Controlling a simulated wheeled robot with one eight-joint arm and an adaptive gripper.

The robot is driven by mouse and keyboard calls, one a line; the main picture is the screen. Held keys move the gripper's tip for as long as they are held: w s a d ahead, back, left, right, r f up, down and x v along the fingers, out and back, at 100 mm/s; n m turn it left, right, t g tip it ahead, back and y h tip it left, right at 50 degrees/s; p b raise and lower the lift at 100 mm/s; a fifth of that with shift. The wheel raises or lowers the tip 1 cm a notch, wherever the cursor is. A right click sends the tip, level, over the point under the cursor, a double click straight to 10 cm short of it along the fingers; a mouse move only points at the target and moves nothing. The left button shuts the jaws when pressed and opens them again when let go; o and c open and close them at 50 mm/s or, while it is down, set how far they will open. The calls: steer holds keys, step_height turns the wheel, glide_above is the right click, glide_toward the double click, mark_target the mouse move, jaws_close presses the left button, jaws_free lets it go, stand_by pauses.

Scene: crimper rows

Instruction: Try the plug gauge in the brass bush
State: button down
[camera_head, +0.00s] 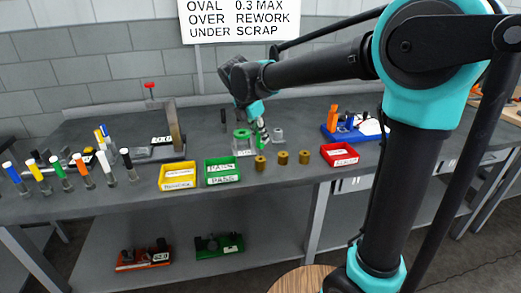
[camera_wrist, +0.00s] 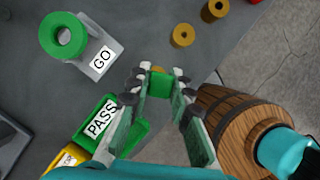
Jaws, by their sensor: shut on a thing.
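My gripper (camera_head: 262,138) hangs over the front middle of the bench. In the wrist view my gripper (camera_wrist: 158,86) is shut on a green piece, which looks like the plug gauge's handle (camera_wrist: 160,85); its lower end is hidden. A brass bush (camera_head: 260,162) stands upright on the bench just below the gripper, and a sliver of brass (camera_wrist: 157,69) shows behind the green piece. I cannot tell whether the gauge touches the bush. Two more brass bushes (camera_head: 283,157) (camera_head: 304,157) stand to its right, and both show in the wrist view (camera_wrist: 183,35).
A green ring on a grey GO block (camera_wrist: 98,58) stands left of the gripper. Yellow (camera_head: 178,177), green PASS (camera_head: 222,171) and red (camera_head: 339,154) bins line the front. Coloured-handled tools (camera_head: 60,170) stand at left. A blue rack (camera_head: 350,133) sits behind the red bin.

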steer(key=shift+r, duration=1.85)
